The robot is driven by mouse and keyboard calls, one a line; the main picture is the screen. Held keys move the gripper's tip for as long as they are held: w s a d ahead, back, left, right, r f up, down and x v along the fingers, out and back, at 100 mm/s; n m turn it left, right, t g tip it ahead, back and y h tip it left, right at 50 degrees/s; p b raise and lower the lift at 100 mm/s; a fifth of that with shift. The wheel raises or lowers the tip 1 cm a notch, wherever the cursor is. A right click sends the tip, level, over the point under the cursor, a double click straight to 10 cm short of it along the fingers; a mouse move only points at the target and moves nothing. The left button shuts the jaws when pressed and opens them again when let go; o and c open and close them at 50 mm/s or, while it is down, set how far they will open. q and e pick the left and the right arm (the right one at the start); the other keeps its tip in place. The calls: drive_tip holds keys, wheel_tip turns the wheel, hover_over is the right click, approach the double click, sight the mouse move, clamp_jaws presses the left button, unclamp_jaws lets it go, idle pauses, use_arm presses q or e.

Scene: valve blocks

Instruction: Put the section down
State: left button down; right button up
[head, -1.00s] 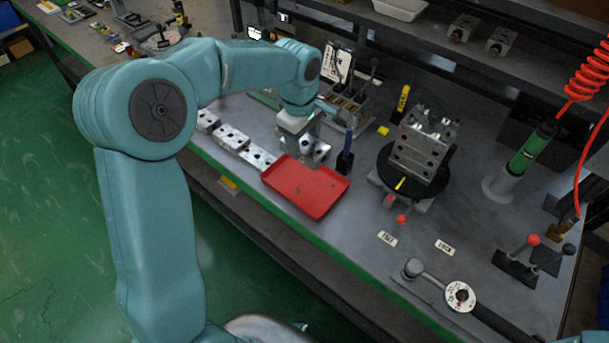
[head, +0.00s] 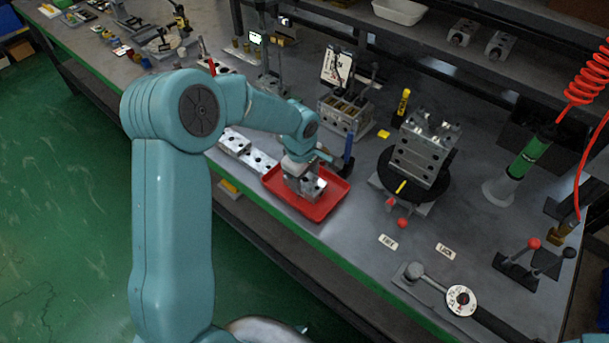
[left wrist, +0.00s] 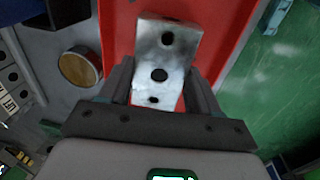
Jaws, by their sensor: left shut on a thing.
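The section, a silvery metal block with dark round holes, is held in my left gripper (head: 301,172). In the head view the section (head: 309,187) is over the red tray (head: 328,207), low down; I cannot tell whether it touches the tray floor. In the left wrist view the section (left wrist: 167,50) sits between the two dark fingers (left wrist: 160,88), with the red tray (left wrist: 222,35) behind it. My left gripper is shut on it. The gripper hides part of the section in the head view. My right gripper is not in view.
Similar metal blocks (head: 234,142) stand in a row left of the tray. A blue-handled tool (head: 348,150) stands close behind the tray. A larger valve block (head: 422,150) sits on a black turntable (head: 443,188) at the right. Bench surface in front of the turntable holds small labels (head: 388,242).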

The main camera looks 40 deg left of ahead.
sight(302, 183)
use_arm(q)
drive_tip(key=shift+f, duration=0.15)
drive_tip(key=shift+c, duration=1.1)
unclamp_jaws()
drive_tip(key=shift+w, duration=0.1)
wheel_tip(302, 183, up, 12)
drive_tip(key=s, duration=0.1)
drive_tip(key=shift+s, duration=0.25)
